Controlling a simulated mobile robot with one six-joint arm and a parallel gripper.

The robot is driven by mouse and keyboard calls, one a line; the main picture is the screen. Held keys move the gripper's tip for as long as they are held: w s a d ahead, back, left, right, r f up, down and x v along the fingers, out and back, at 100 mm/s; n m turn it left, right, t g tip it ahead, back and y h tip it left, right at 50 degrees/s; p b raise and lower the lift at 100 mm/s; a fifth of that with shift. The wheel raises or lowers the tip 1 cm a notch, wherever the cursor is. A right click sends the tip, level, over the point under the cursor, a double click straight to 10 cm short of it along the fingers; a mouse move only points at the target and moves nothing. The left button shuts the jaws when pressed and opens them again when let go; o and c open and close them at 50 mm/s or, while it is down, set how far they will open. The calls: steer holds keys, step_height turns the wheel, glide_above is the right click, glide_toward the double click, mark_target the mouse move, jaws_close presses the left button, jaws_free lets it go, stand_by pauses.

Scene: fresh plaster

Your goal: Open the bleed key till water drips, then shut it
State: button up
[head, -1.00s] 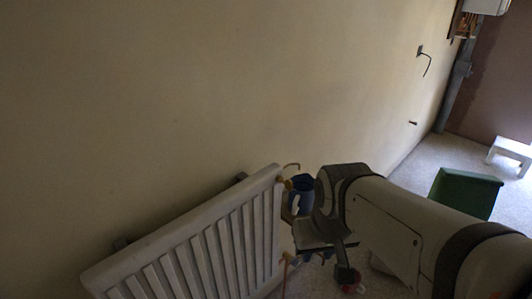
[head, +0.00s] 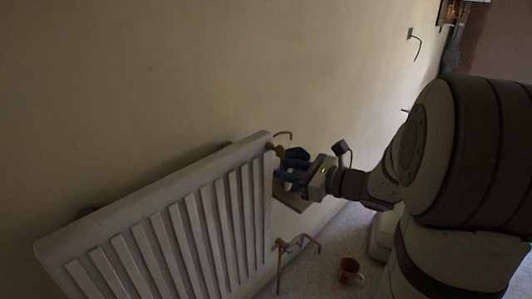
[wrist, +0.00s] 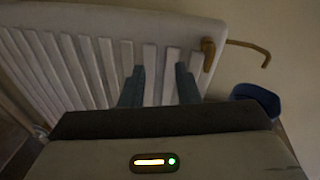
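The white ribbed radiator (head: 150,225) stands along the wall, and its ribs also fill the left of the wrist view (wrist: 105,65). At its top right corner is a brass fitting (head: 270,147) with a thin bent rod (head: 285,135). In the wrist view the fitting (wrist: 208,52) and hooked rod (wrist: 255,48) lie beyond and right of my fingers. I cannot tell which part is the bleed key. My gripper (wrist: 160,88) is open and empty, its fingers towards the radiator's right end, apart from the fitting. It also shows in the head view (head: 283,176). No drip is visible.
A blue vessel (head: 297,154) is close behind my gripper, also at right in the wrist view (wrist: 256,98). A small board (head: 291,204) is below it. Lower brass pipework (head: 297,242) juts from the radiator. A red mug (head: 349,270) stands on the floor.

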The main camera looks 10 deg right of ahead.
mark_target(281, 151)
steer(key=w+d+m+t+h, duration=0.1)
steer(key=w+d+m+t, duration=0.2)
steer(key=d+m, duration=0.1)
steer(key=b+x, duration=0.1)
steer(key=x, duration=0.6)
steer(key=shift+w+d+f, duration=0.1)
steer(key=shift+w+f, duration=0.05)
steer(key=shift+w, duration=0.05)
steer(key=shift+c, duration=0.2)
